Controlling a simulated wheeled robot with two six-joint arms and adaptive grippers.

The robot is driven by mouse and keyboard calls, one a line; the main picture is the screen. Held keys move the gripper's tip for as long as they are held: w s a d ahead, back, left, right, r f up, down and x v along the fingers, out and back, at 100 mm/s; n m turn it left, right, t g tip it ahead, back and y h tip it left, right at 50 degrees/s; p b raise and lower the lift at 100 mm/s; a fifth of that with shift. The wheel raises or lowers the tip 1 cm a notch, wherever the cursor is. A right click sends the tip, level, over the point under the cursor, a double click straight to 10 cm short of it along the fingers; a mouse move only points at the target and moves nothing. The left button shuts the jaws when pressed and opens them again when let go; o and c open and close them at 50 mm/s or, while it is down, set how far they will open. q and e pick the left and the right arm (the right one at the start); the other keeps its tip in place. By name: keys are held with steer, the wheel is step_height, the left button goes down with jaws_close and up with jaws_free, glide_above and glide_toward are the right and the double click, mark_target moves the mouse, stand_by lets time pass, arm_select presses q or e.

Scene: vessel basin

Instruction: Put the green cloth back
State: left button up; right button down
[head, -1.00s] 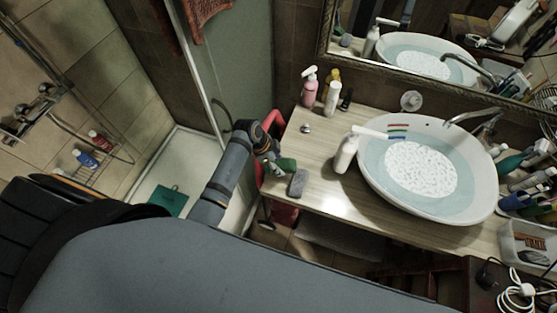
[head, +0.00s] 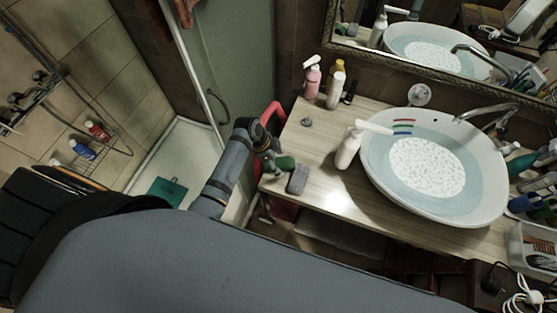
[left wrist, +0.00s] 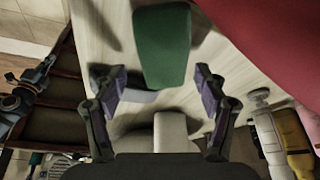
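The green cloth (head: 285,162) lies at the left end of the counter, next to a grey block-like item (head: 298,179). In the left wrist view the green cloth (left wrist: 162,45) is a dark green, rounded slab. My left gripper (head: 270,162) is at the counter's left edge, beside the cloth. In the wrist view its two fingers (left wrist: 160,78) are spread apart, with the cloth's near end between or just beyond the tips. Contact cannot be told. The grey item (left wrist: 138,95) shows partly behind the left finger. My right gripper is out of view.
A white pump bottle (head: 347,148) and a filled basin (head: 425,165) stand to the right. Several bottles (head: 314,80) stand at the back. A red curved object (head: 272,115) is close behind my left gripper. Another green item (head: 167,192) lies in the shower tray.

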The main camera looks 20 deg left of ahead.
arm_select(q)
steer(key=shift+r, duration=0.25)
steer(key=b+v, duration=0.1)
steer(key=v, duration=1.1)
steer(key=shift+r, duration=0.3)
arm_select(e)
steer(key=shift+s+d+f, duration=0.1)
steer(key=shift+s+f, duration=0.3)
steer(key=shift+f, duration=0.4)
arm_select(q)
steer(key=shift+s+f, duration=0.1)
